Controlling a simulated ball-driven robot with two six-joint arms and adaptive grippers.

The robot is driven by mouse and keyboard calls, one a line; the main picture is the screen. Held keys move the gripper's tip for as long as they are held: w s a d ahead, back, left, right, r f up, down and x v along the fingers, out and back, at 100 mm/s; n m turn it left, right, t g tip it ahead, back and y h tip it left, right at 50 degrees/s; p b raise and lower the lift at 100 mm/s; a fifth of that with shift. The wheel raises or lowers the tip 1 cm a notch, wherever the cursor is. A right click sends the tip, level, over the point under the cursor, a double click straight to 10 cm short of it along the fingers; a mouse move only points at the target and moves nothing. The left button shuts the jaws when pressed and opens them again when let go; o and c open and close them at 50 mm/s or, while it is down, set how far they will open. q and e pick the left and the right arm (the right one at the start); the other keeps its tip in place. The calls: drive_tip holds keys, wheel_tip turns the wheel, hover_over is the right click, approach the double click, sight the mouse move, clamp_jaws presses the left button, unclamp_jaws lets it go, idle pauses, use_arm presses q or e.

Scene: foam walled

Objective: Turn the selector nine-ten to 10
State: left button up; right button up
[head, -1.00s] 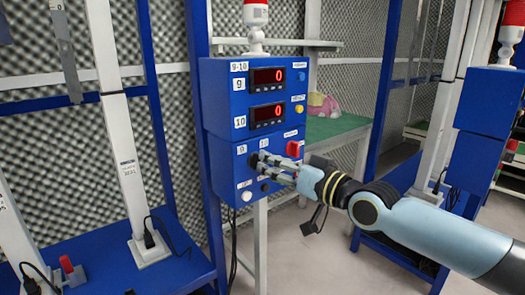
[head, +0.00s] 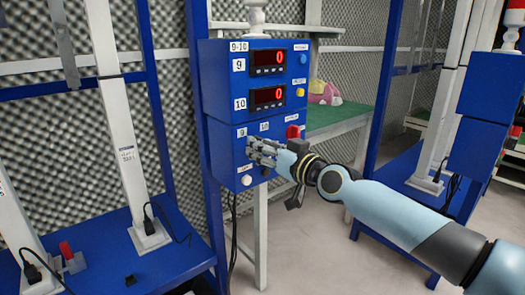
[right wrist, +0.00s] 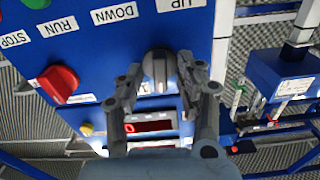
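The blue control box (head: 216,120) carries a "9" label (head: 242,132) and a "10" label (head: 264,127) on its lower part. The selector, a dark round knob with a pale grip bar (right wrist: 157,72), shows in the right wrist view. My right gripper (right wrist: 160,75) has one finger on each side of this knob; the fingers stand apart, and firm contact cannot be told. In the head view my right gripper (head: 252,150) reaches the box front below those labels and mostly hides the knob. Which number the knob points at cannot be read. My left gripper is not in view.
Two red displays (head: 268,60) read 0 above the selector. A red switch (head: 293,131) sits close to the right hand, and a white button (head: 246,180) lies below. A green-topped table (head: 335,115) stands behind. Blue racks flank the box.

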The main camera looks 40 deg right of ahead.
drive_tip(key=shift+w, duration=0.1)
clamp_jaws()
idle(0.3)
drive_tip(key=m, duration=0.5)
unclamp_jaws()
